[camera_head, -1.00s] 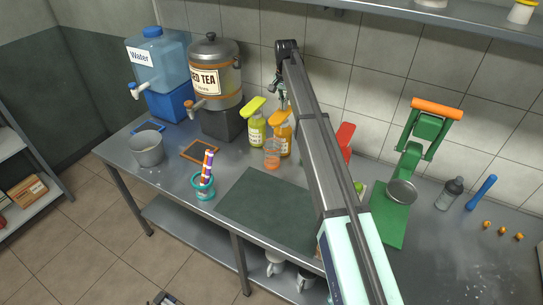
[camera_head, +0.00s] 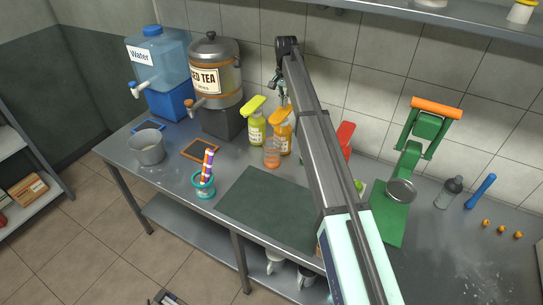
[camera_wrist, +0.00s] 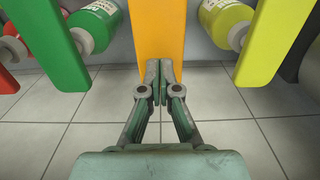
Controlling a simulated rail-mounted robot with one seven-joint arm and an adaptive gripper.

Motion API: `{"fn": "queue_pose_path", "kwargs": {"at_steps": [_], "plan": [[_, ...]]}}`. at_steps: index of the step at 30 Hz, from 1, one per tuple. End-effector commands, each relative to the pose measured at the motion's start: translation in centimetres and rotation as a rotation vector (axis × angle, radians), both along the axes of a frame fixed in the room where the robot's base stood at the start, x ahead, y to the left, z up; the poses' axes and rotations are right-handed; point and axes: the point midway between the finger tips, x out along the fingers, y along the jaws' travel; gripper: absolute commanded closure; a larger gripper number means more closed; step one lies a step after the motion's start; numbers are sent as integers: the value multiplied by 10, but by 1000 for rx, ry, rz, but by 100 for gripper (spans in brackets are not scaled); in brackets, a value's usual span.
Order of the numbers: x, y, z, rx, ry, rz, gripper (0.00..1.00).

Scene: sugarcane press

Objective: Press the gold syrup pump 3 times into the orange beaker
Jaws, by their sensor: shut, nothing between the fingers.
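The gold syrup pump (camera_head: 280,136) is an orange bottle with a flat orange head, standing upright near the back wall. Its head (camera_wrist: 160,32) fills the top middle of the wrist view. The beaker (camera_head: 272,156), clear with an orange tint, stands on the counter just in front of the bottle. My gripper (camera_wrist: 160,88) is shut and empty, its fingertips lined up with the orange head. In the head view my gripper (camera_head: 283,96) is just above the pump, partly hidden by my arm. I cannot tell whether it touches the head.
A yellow-topped pump bottle (camera_head: 256,128) stands close to the left of the gold one. A green-topped pump (camera_wrist: 60,42) is on its other side, with a red one (camera_wrist: 8,50) beyond. A dark mat (camera_head: 262,208) lies in front. A green press (camera_head: 395,205) stands right.

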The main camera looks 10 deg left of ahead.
Motion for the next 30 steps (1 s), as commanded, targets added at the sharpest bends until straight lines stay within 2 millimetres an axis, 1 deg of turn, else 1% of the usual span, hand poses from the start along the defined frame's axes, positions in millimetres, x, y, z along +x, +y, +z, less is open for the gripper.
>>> {"fn": "queue_pose_path", "kwargs": {"at_steps": [30], "plan": [[0,0,-33,0,1,0,100]]}}
